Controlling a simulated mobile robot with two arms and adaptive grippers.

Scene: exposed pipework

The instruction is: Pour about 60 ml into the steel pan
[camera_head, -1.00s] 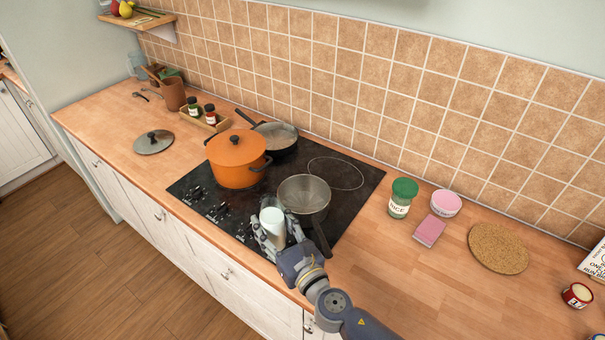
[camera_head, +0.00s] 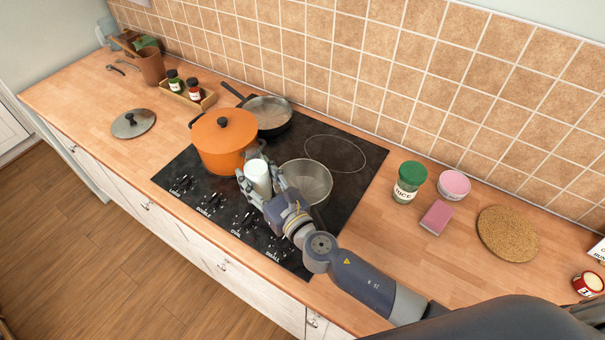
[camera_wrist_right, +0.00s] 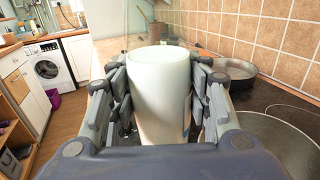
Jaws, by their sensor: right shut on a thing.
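The steel pan (camera_head: 318,172) sits on the black hob, right of the orange pot; my right arm hides part of its near side. My right gripper (camera_head: 260,182) is shut on a clear glass with white liquid (camera_head: 258,177). It holds the glass about upright, left of the steel pan and in front of the orange pot. In the right wrist view the glass (camera_wrist_right: 160,95) stands between the fingers (camera_wrist_right: 160,100). The exact gap between glass and pan cannot be told. My left gripper is not in view.
The lidded orange pot (camera_head: 222,145) stands close behind the glass. A dark frying pan (camera_head: 268,112) is at the back of the hob (camera_head: 180,180). A lid (camera_head: 133,123) lies left.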

